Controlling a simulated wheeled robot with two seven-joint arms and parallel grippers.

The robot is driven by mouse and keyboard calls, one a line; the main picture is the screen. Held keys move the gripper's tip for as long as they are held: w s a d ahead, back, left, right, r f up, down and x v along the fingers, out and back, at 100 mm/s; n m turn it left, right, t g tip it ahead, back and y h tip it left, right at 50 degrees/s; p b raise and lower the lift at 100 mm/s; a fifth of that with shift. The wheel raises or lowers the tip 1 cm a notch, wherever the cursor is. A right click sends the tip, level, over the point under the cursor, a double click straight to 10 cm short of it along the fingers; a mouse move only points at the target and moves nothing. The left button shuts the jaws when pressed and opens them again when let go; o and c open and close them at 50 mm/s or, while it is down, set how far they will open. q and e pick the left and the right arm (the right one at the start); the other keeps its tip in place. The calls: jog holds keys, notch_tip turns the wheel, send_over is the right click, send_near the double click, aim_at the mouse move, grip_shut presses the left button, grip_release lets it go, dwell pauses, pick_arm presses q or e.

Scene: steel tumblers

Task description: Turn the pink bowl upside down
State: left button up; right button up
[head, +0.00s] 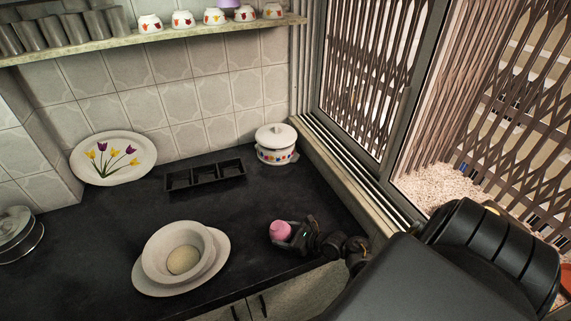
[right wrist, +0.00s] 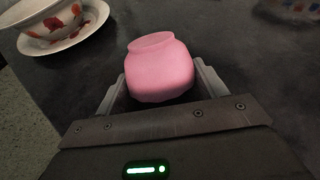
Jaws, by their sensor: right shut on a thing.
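The pink bowl (head: 281,229) is at the right part of the dark counter, between the fingers of my right gripper (head: 289,239). In the right wrist view the pink bowl (right wrist: 160,70) is small and rounded, with a narrower ring at the end away from the gripper's palm. The fingers of my right gripper (right wrist: 158,88) are shut on its two sides. I cannot tell whether the bowl touches the counter. My left gripper is not in view.
A white bowl (head: 157,250) on a plate (head: 221,262) stands to the left. A black compartment tray (head: 205,174) and a lidded white pot (head: 276,142) are behind. A tulip plate (head: 113,157) leans on the wall.

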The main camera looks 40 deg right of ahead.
aim_at(284, 228)
jog(key=o, duration=1.3)
jog(key=shift+o, duration=0.3)
notch_tip(284, 228, up, 3)
jog(key=p, duration=0.4)
jog(key=shift+r, duration=0.3)
notch_tip(284, 228, up, 2)
jog(key=shift+r, duration=1.6)
